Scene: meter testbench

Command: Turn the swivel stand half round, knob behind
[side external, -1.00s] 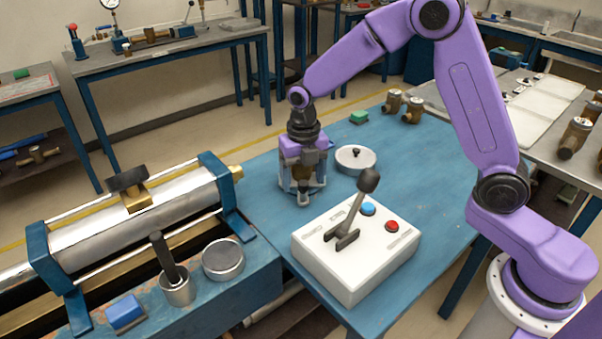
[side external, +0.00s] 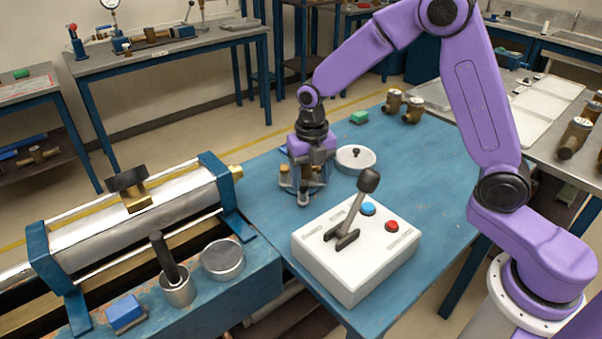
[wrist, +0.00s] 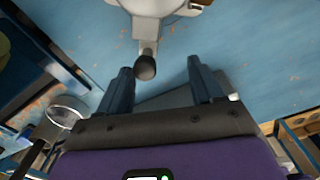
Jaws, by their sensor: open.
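The swivel stand (wrist: 155,6) shows at the top edge of the wrist view as a pale round body, cut off by the frame. A short grey arm sticks out from it towards my gripper and ends in a dark round knob (wrist: 146,68). My gripper (wrist: 162,73) is open, with one finger on each side of the knob's line; the knob lies around the fingertips, nearer the left finger. I cannot tell whether they touch.
A white control box (side external: 352,255) with an upright lever (side external: 355,208) stands in front, close by. A metal cylinder rig (side external: 140,205) lies left. The blue table behind the box is fairly clear.

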